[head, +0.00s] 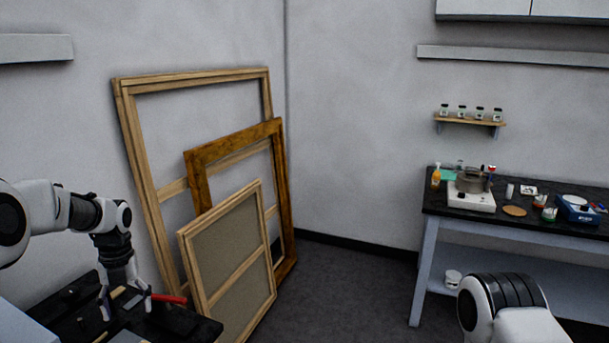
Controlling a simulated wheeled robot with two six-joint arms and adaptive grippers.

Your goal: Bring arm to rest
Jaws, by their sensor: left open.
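My left arm (70,211) comes in from the left edge and bends down at the wrist. Its gripper (126,306) points down over the dark bench at the lower left, with its two fingers apart. I see nothing clearly held between them. A red-handled tool (168,298) lies just right of the fingers; whether they touch it I cannot tell. My right arm (515,312) shows only as a white and black link at the lower right; its gripper is out of the picture.
The dark bench (190,325) holds small items under the left gripper. Several wooden frames (190,256) lean on the wall close behind it. A black-topped table (460,207) at right carries a hotplate with a pot (472,180) and bottles. Open floor (345,290) lies between.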

